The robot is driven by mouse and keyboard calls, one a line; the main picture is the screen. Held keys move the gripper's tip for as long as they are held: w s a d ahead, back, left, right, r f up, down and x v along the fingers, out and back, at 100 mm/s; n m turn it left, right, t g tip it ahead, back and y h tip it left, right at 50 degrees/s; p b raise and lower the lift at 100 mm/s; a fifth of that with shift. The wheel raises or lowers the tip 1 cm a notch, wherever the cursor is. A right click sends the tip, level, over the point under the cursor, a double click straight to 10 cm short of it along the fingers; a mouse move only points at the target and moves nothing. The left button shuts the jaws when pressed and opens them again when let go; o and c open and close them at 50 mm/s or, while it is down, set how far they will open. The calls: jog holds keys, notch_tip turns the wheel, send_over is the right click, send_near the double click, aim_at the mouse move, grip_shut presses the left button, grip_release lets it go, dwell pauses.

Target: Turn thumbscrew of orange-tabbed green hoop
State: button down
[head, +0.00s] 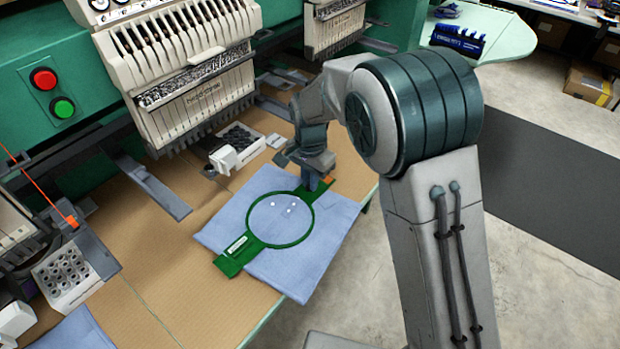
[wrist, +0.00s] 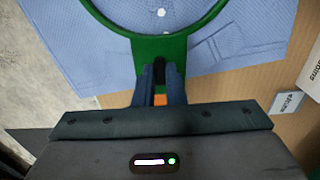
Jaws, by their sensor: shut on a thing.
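The green hoop (head: 249,216) lies flat around blue cloth (head: 225,223) on the table. Its ring and one end also show at the top of the wrist view (wrist: 137,39). An orange tab (head: 327,179) marks its far-right end, and the tab shows between my fingers in the wrist view (wrist: 160,100). My gripper (head: 313,183) points down at that end. In the wrist view its two dark fingers (wrist: 160,72) are closed on a small black thumbscrew (wrist: 160,66) beside the ring. The fingers hide much of the screw.
The green embroidery machine (head: 65,133) with cream heads stands behind the table. A white-and-black tray (head: 235,141) sits behind the cloth, and another tray (head: 65,278) is at the left. Bare brown table (head: 150,235) lies left of the cloth.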

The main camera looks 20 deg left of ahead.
dwell(0.3)
jog(key=c, duration=1.5)
grip_release()
notch_tip(320, 180, up, 14)
jog(key=shift+f, duration=0.1)
